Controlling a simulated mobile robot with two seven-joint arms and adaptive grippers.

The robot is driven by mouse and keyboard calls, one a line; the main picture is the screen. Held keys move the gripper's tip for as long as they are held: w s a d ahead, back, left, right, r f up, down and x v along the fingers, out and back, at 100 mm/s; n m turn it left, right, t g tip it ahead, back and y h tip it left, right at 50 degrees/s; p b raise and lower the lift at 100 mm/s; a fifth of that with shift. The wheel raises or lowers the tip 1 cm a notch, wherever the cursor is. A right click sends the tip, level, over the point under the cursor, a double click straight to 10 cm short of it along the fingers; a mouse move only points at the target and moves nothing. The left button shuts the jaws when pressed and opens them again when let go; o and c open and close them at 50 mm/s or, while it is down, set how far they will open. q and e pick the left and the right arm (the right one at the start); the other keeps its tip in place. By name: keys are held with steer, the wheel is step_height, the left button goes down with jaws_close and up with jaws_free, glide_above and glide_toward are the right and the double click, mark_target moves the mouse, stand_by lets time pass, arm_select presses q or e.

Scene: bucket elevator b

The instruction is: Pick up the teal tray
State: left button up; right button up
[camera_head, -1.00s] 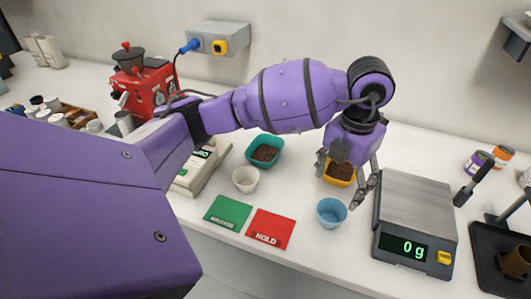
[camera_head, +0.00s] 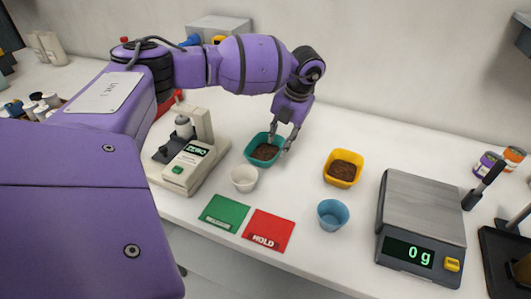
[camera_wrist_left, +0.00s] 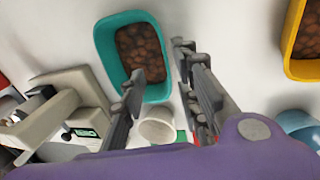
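The teal tray (camera_head: 254,157) holds brown lumpy contents and sits on the white counter, left of the yellow tray. My left gripper (camera_head: 280,146) is over its right side, fingers pointing down and spread apart with nothing held. In the left wrist view the teal tray (camera_wrist_left: 105,47) lies beyond the open fingers (camera_wrist_left: 160,95). One finger overlaps the tray's interior and the other is outside its right wall. I cannot tell whether either finger touches the tray. My right gripper is not in view.
A yellow tray (camera_head: 329,175) with brown contents, a blue cup (camera_head: 333,214) and a white cup (camera_head: 244,179) stand nearby. Green (camera_head: 224,213) and red (camera_head: 268,231) cards lie in front. A scale (camera_head: 424,215) reading 0 g is at right; a device (camera_head: 184,170) stands left.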

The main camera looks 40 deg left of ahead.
mark_target(265, 151)
arm_select(q)
steer(key=x, duration=0.5)
steer(key=shift+w+d+f, duration=0.15)
steer(key=shift+f, duration=0.05)
steer(key=shift+c, duration=0.2)
jaws_close()
